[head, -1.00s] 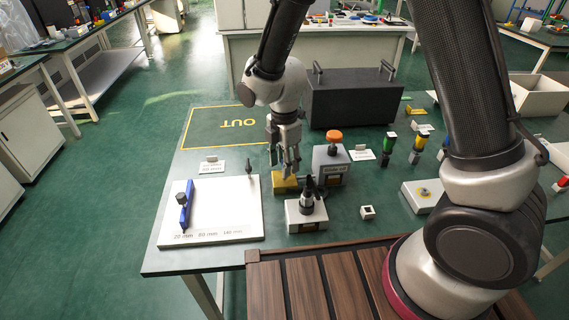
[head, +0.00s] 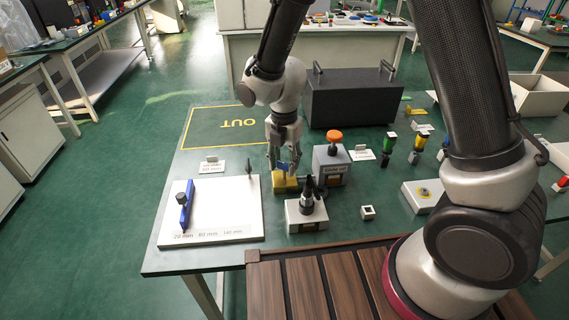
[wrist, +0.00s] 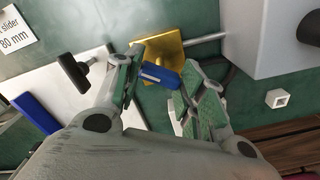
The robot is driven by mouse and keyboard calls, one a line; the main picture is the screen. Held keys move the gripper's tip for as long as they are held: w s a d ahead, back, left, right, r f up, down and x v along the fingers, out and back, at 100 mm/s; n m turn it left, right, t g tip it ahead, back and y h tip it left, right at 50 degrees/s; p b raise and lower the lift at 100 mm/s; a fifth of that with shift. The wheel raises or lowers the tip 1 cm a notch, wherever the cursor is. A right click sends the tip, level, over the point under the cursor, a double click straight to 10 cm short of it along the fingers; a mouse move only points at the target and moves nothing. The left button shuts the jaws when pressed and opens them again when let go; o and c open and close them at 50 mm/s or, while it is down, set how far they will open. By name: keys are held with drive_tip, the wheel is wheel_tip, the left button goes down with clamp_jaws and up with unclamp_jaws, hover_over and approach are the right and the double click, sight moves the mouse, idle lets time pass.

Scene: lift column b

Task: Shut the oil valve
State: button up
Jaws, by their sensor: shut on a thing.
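The oil valve has a yellow body (head: 285,185) on the table, between the white slider board and the grey box. It also shows in the wrist view as a golden block (wrist: 160,46) with a metal pipe to its right. A blue lever handle (wrist: 160,75) sticks out from it, and a bit of it shows blue in the head view. My gripper (head: 286,170) is down over the valve, its green-padded fingers (wrist: 163,78) on either side of the blue handle and shut on it. The handle's pivot is not clearly visible.
A white slider board (head: 225,220) with a blue slider (head: 187,205) lies to the left. A grey box with an orange knob (head: 334,136) and a black-knobbed white box (head: 305,222) stand close on the right. A dark toolbox (head: 350,97) is behind.

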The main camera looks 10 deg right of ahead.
sight(284, 163)
drive_tip(key=n, duration=0.7)
drive_tip(key=o, duration=0.4)
drive_tip(key=shift+n, duration=0.3)
drive_tip(key=shift+r, duration=3.55)
